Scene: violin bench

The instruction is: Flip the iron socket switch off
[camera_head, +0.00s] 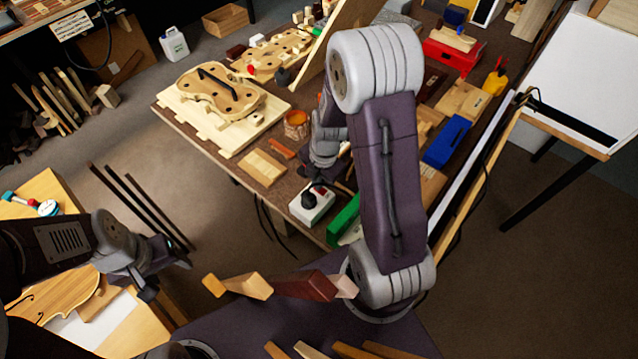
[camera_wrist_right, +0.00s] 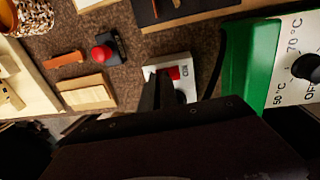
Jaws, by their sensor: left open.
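The white socket box (camera_head: 312,204) lies near the front edge of the workbench, with a dark part on its top. In the right wrist view the socket box (camera_wrist_right: 190,88) shows a red switch (camera_wrist_right: 172,73) on its face. My right gripper (camera_wrist_right: 157,92) appears as close-set dark fingers over the socket, shut and with nothing seen between them. I cannot tell whether they touch the switch. In the head view my right arm partly hides this gripper. My left gripper (camera_head: 166,270) is open and empty at lower left, away from the bench.
A green unit with a temperature dial (camera_wrist_right: 250,60) stands right of the socket. A red button on a black base (camera_wrist_right: 103,52) and a wooden block (camera_wrist_right: 87,92) lie to its left. A violin body on a pale board (camera_head: 232,137) is farther back. Cables hang off the bench edge.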

